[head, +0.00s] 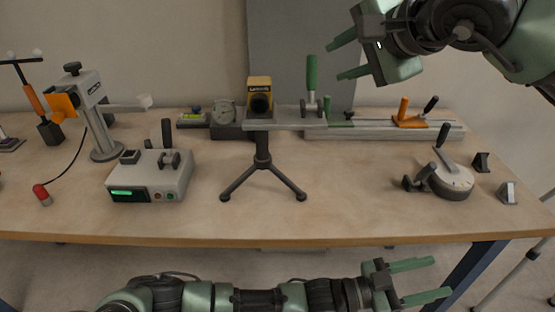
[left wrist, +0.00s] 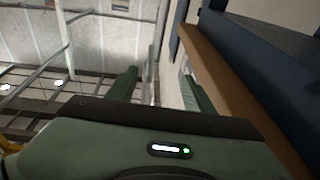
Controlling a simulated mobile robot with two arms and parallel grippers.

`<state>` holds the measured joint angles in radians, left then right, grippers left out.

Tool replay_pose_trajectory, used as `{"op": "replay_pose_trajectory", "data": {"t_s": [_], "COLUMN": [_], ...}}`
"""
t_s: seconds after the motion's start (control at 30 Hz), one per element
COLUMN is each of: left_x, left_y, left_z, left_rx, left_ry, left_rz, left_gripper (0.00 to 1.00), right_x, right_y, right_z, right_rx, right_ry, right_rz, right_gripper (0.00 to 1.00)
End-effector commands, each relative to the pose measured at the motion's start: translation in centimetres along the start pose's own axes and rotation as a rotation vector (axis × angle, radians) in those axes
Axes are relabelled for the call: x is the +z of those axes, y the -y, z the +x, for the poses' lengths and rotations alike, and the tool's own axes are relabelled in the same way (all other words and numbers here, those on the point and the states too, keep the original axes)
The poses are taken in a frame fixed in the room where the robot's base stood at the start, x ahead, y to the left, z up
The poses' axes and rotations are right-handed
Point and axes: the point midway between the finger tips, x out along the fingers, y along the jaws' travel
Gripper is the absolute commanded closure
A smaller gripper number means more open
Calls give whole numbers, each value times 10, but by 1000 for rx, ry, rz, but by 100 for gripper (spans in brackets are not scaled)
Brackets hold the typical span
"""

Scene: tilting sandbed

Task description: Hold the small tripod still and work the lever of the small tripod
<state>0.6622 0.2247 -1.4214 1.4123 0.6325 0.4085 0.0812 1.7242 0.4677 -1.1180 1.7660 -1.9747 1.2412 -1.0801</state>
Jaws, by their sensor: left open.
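The small tripod (head: 262,150) stands upright on the table, with dark legs spread. A grey plate (head: 285,124) on its top carries a yellow and black box (head: 260,91). A lever with a green handle (head: 311,75) points up near the plate's right end. My left gripper (head: 432,281) is open and empty, in front of and below the table's front edge, away from the tripod. Its green fingers also show in the left wrist view (left wrist: 158,90) with nothing between them. My right gripper (head: 336,61) is open and empty, raised above the table's back, right of the green handle, apart from it.
A grey box with a lever (head: 150,178) stands left of the tripod. A long rail (head: 385,132) with an orange clamp runs behind. The table front (head: 340,215) is clear.

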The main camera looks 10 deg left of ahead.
Motion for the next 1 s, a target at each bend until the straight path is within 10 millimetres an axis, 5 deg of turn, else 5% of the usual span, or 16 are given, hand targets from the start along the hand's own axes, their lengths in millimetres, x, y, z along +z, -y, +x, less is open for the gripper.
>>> {"op": "replay_pose_trajectory", "data": {"t_s": [0.07, 0.27, 0.57, 0.63, 0.77, 1.0], "left_x": [-16, -74, -193, -222, -238, -211], "left_y": [-6, 22, 98, 126, 178, 250], "left_z": [6, 24, 27, 17, -24, -120], "left_rx": [26, -80, -425, -570, -918, -1571], "left_ry": [-42, -209, -512, -575, -604, -359], "left_rz": [9, 79, 219, 252, 292, 281], "left_gripper": [48, 48, 48, 48, 48, 48], "right_x": [0, 0, 0, 0, 0, 0], "right_y": [0, 0, 0, 0, 0, 0], "right_z": [0, 0, 0, 0, 0, 0], "right_rx": [0, 0, 0, 0, 0, 0], "right_ry": [0, 0, 0, 0, 0, 0], "right_rz": [0, 0, 0, 0, 0, 0], "right_gripper": [64, 64, 64, 64, 64, 64]}}
